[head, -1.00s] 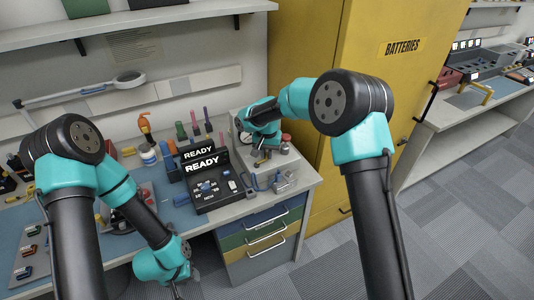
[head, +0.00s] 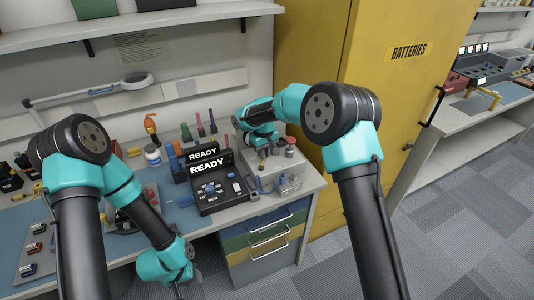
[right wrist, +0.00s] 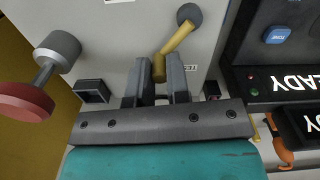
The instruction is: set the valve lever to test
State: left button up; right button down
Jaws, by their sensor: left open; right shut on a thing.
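The brass valve lever (right wrist: 176,44) runs from a dark round pivot (right wrist: 189,14) on a grey panel to its free end between my right gripper's fingers. My right gripper (right wrist: 159,84) is shut on the lever's free end. A small label (right wrist: 190,68) beside the right-hand finger is partly covered. In the head view, my right gripper (head: 263,151) is over the grey valve box (head: 288,184) at the bench's right end; the lever is hard to make out there. My left gripper (head: 179,291) is low at the bench's front edge, open and away from the box.
A black radio unit (head: 222,199) with READY displays stands just left of the box. A red knob (right wrist: 25,102) and a dark square socket (right wrist: 92,91) are beside my right gripper. Bottles and tools stand behind; a yellow batteries cabinet (head: 385,90) rises at right.

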aim_at(258, 161)
jog(key=n, duration=0.1)
jog(key=a+n, duration=0.1)
jog(key=shift+w+r+n, duration=0.1)
jog(key=shift+w+n, duration=0.05)
jog(key=shift+n, duration=0.25)
jog(key=shift+a+n, duration=0.3)
jog(key=shift+n, duration=0.4)
jog(key=shift+a+n, duration=0.3)
jog(key=shift+n, duration=0.4)
jog(key=c, duration=1.1)
grip_release()
notch_tip(258, 161, up, 17)
jog(key=shift+r, duration=0.15)
